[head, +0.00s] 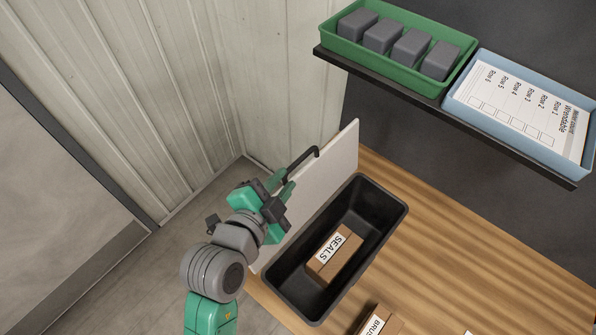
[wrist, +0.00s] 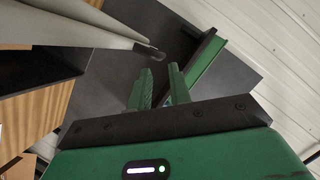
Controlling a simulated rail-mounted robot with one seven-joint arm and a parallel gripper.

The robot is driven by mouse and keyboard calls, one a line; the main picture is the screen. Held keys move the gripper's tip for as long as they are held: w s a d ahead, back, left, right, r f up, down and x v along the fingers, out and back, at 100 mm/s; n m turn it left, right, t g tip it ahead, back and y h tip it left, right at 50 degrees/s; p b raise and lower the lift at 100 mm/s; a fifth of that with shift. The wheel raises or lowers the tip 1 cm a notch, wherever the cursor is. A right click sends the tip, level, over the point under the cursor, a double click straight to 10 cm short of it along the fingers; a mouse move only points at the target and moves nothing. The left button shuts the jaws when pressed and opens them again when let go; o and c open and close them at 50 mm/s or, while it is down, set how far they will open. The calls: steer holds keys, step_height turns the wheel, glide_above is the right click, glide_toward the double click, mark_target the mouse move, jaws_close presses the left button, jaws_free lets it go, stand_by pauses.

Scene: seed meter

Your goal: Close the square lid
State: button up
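The square lid (head: 325,190) is a pale flat panel standing open, nearly upright, along the left side of a black bin (head: 395,198). A dark bar handle (head: 302,158) sticks out from the lid's outer left face. My gripper (head: 284,183) is on that outer side, close to the handle's lower end. In the wrist view, its two green fingers (wrist: 159,75) are apart with a narrow gap, and nothing shows held between them. The lid's pale edge (wrist: 85,18) crosses the upper left there. Whether the fingers touch the handle is unclear.
A brown box labelled SEALS (head: 335,257) lies inside the bin. Another box (head: 380,322) stands on the wooden table (head: 450,245) to the right. A shelf above holds a green tray (head: 397,68) of grey blocks and a blue tray (head: 460,97). A ribbed wall (head: 200,80) is behind.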

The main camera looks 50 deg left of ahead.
mark_target(297, 164)
steer(key=shift+w+a, duration=0.15)
steer(key=shift+w, duration=0.25)
steer(key=p+x, duration=0.1)
steer(key=x, duration=0.6)
steer(key=shift+w, duration=0.15)
steer(key=shift+c, duration=0.4)
jaws_close()
